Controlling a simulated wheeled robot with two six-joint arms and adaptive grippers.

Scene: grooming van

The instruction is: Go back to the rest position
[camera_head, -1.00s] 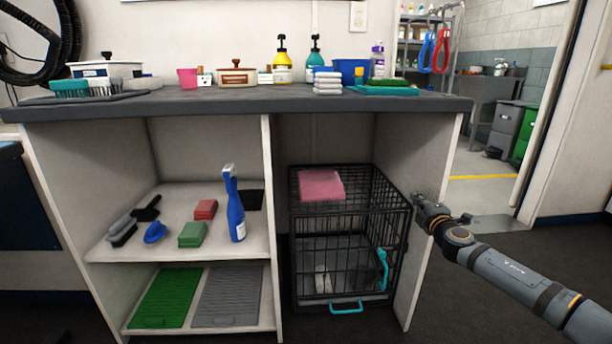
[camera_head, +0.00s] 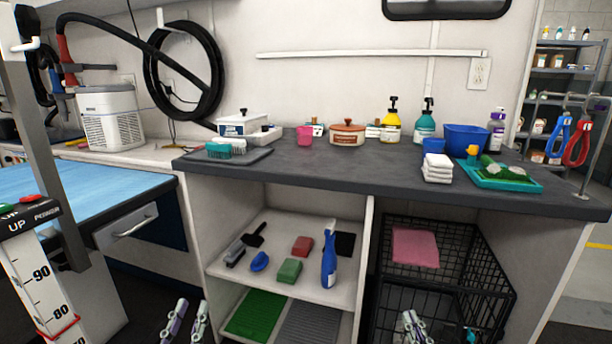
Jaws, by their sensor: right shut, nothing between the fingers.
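My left gripper (camera_head: 186,312) shows at the bottom edge, left of the shelf unit, with its two fingers apart and nothing between them. My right gripper (camera_head: 412,322) shows at the bottom edge in front of the black wire cage (camera_head: 480,262), with its fingers together and empty. Only the tips of both grippers are in view; my arms are hidden below the frame.
The dark counter (camera_head: 330,172) carries bottles, tubs, white towels (camera_head: 438,168) and a teal tray (camera_head: 520,184). The shelf (camera_head: 270,232) below holds brushes and a blue spray bottle (camera_head: 329,262). A blue-topped table (camera_head: 80,198) stands left. A pink cloth (camera_head: 415,247) lies on the cage.

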